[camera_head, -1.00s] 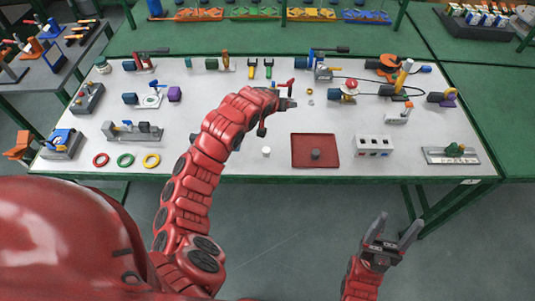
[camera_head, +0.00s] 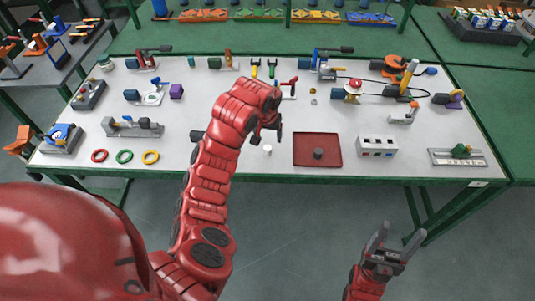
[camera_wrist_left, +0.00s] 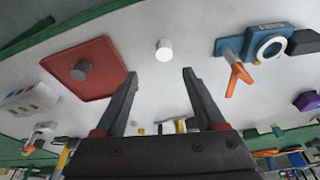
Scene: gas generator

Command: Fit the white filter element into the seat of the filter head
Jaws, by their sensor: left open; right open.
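The white filter element (camera_head: 267,150) is a small upright cylinder on the white table, left of the red tray. In the left wrist view the filter element (camera_wrist_left: 164,50) stands beyond my fingertips, roughly between their lines. My left gripper (camera_head: 266,139) is open and empty, over the table close behind the element; its fingers (camera_wrist_left: 160,73) are spread wide. A blue housing with a white ring around a round opening (camera_wrist_left: 268,45) looks like the filter head; my left arm seems to hide it in the head view. My right gripper (camera_head: 401,232) is open and empty, in front of the table.
The red tray (camera_head: 305,160) holds a grey cylinder (camera_head: 318,153). A white box with switches (camera_head: 377,146) stands right of it. Coloured rings (camera_head: 124,156) lie at the front left. Several fixtures line the back of the table.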

